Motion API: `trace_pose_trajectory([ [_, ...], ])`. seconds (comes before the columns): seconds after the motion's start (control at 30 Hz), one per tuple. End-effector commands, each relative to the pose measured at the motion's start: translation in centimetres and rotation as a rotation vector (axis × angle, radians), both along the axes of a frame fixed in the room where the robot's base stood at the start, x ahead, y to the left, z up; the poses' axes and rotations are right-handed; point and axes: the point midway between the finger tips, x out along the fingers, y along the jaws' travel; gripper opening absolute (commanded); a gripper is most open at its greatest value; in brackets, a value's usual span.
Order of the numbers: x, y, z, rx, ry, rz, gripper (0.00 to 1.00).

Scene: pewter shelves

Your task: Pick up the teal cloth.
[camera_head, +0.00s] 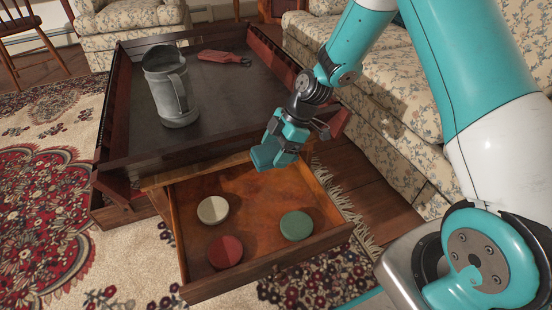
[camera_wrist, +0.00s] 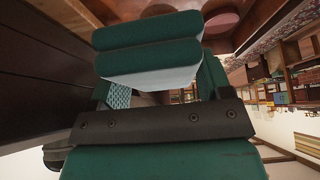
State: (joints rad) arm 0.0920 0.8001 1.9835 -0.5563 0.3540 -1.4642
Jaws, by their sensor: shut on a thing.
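The teal cloth (camera_wrist: 148,48) is a folded, layered bundle in the wrist view, held between my gripper's fingers. In the head view, the teal cloth (camera_head: 262,158) shows at the lower end of my gripper (camera_head: 284,147), over the back part of the open drawer. My gripper is shut on it. Cloth and gripper are nearly the same colour, so the edge between them is hard to make out. The cloth appears to be above the drawer floor.
The open wooden drawer (camera_head: 187,252) holds a cream disc (camera_head: 213,210), a red disc (camera_head: 225,252) and a green disc (camera_head: 296,226). On the dark tray-topped table (camera_head: 215,100) stand a grey metal pitcher (camera_head: 171,88) and a red item (camera_head: 224,57). A floral sofa (camera_head: 385,95) is behind my arm.

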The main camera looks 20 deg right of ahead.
Motion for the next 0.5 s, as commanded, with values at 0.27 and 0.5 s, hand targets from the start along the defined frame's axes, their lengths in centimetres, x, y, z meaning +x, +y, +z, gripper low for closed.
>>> trace_pose_trajectory([
  [0.27,0.0,0.0,6.6,0.000,-0.003,0.001,0.49],
  [0.5,0.0,0.0,11.2,0.000,-0.003,0.001,0.49],
])
